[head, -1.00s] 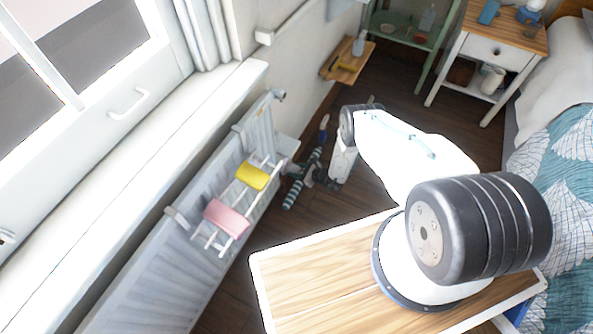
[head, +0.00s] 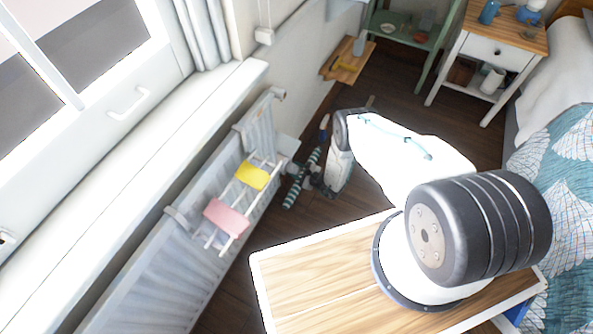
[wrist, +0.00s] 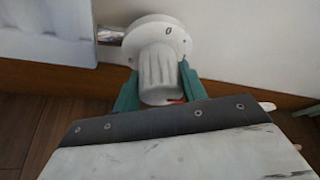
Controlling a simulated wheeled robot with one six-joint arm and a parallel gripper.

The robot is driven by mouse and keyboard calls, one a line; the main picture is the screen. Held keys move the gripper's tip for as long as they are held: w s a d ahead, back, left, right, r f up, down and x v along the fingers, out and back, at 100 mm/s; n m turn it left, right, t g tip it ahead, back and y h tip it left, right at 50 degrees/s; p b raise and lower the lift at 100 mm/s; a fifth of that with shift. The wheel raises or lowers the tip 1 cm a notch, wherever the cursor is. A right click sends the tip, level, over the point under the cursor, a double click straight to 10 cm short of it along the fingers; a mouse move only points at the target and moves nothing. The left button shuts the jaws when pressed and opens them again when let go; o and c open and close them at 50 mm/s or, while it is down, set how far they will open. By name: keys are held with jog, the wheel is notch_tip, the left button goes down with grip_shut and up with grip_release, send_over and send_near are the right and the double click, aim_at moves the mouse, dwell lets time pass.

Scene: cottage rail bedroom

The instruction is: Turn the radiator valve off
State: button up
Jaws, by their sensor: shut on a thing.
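The radiator valve (wrist: 157,62) is a white ribbed knob on a round white collar, seen in the wrist view beside the radiator's lower corner. A "0" mark shows on the collar, and a small red mark shows near the knob's near end. My gripper (wrist: 158,84) has its two teal fingers on either side of the knob, shut on it. In the head view the white radiator (head: 165,255) stands under the window sill at the left. My arm reaches down past its far end; I cannot make out the valve there.
A drying rack with pink and yellow cloths (head: 226,217) hangs on the radiator. A striped long object (head: 303,178) lies on the floor by my wrist. A wooden wall shelf (head: 347,62) and a white nightstand (head: 490,55) stand farther off.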

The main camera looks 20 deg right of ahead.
aim_at(299, 172)
dwell(0.3)
jog(key=o, duration=1)
jog(key=shift+v, duration=3.9)
jog(key=shift+d, duration=0.1)
